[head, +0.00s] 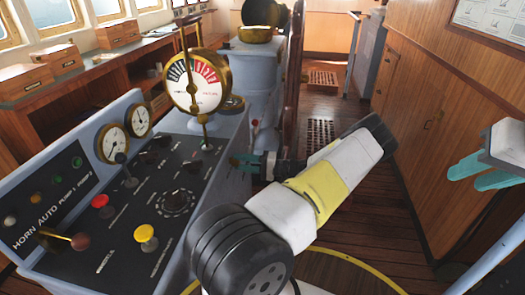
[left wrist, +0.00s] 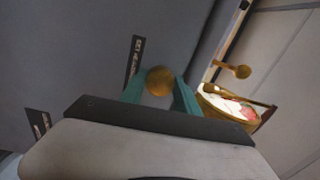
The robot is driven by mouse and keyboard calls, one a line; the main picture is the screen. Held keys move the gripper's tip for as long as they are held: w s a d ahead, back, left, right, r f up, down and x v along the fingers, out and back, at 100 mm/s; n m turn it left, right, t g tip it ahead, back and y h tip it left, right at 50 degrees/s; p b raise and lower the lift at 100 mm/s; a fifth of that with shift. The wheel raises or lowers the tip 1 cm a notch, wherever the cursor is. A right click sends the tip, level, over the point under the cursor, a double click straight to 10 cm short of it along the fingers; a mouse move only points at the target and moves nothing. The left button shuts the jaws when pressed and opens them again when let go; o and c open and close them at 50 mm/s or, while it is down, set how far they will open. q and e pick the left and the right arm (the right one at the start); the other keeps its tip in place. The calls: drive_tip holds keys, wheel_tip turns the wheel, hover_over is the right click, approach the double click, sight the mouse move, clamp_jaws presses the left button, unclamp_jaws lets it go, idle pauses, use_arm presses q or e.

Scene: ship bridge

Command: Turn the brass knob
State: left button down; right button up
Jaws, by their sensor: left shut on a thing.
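The brass knob (left wrist: 160,81) shows in the left wrist view, round and dull gold, on a grey panel beside a small dark label plate. My left gripper (left wrist: 161,88) has its teal fingers on both sides of the knob and is shut on it. In the head view my left gripper (head: 246,162) reaches the right side of the console, and the knob is hidden there. My right gripper (head: 484,173) is at the right edge of the head view, with its teal fingers apart and nothing between them.
The grey console (head: 148,210) carries levers, buttons and a brass telegraph dial (head: 196,82). The dial also shows close to the right of my left gripper in the left wrist view (left wrist: 230,108). A wooden cabinet wall (head: 432,110) stands at right, with open floor before it.

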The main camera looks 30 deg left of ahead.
use_arm(q)
drive_tip(key=shift+f+n+g, duration=0.1)
drive_tip(key=shift+n+g, duration=0.2)
drive_tip(key=shift+n, duration=4)
drive_tip(key=c, duration=0.9)
unclamp_jaws()
drive_tip(key=shift+w, duration=0.1)
drive_tip(key=v, duration=0.7)
drive_tip(key=shift+d, duration=0.4)
